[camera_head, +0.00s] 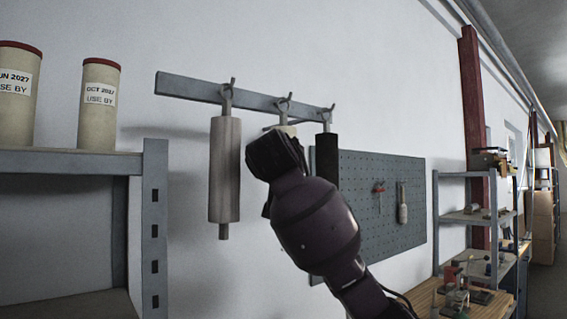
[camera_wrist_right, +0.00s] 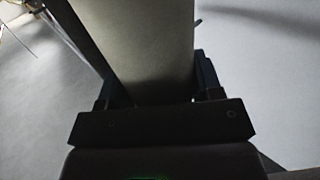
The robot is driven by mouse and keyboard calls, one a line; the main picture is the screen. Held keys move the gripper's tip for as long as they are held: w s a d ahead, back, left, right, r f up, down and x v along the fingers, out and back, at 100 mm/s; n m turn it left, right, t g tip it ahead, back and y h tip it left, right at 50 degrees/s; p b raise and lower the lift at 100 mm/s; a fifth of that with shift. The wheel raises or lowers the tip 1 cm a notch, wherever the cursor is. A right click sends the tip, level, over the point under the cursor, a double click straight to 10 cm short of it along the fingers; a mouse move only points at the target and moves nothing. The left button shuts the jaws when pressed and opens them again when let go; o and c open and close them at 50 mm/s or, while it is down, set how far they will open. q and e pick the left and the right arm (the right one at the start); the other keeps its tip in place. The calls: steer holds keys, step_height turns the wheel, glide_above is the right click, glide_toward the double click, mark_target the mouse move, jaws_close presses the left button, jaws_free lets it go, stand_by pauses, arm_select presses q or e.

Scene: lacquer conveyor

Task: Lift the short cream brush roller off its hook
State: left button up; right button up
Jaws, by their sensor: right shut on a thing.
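Three rollers hang from a grey hook rail (camera_head: 190,88) on the wall in the head view. The middle one, the short cream brush roller (camera_head: 289,130), is mostly hidden behind my right gripper (camera_head: 273,158); only a bit of its cream top shows, with its ring at the middle hook (camera_head: 285,103). In the right wrist view the roller (camera_wrist_right: 140,35) fills the space between the fingers of my right gripper (camera_wrist_right: 154,80), which is shut on it. I cannot tell whether the ring still rests on the hook. My left gripper is not in view.
A longer pale roller (camera_head: 225,170) hangs close at the left, a dark roller (camera_head: 327,158) close at the right. A pegboard (camera_head: 360,190) is behind at the right. A grey shelf (camera_head: 70,162) with two labelled canisters (camera_head: 98,115) stands at the left.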

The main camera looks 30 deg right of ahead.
steer(key=o, duration=0.4)
steer(key=c, duration=0.4)
steer(key=shift+r, duration=0.1)
steer(key=shift+c, duration=0.2)
steer(key=shift+r, duration=0.8)
steer(key=shift+s, duration=0.1)
steer(key=s+b, duration=0.3)
steer(key=s, duration=0.4)
steer(key=shift+s+d+b, duration=0.3)
steer(key=shift+s+b, duration=0.05)
steer(key=shift+s, duration=0.05)
stand_by(0.5)
steer(key=shift+r, duration=0.1)
stand_by(0.6)
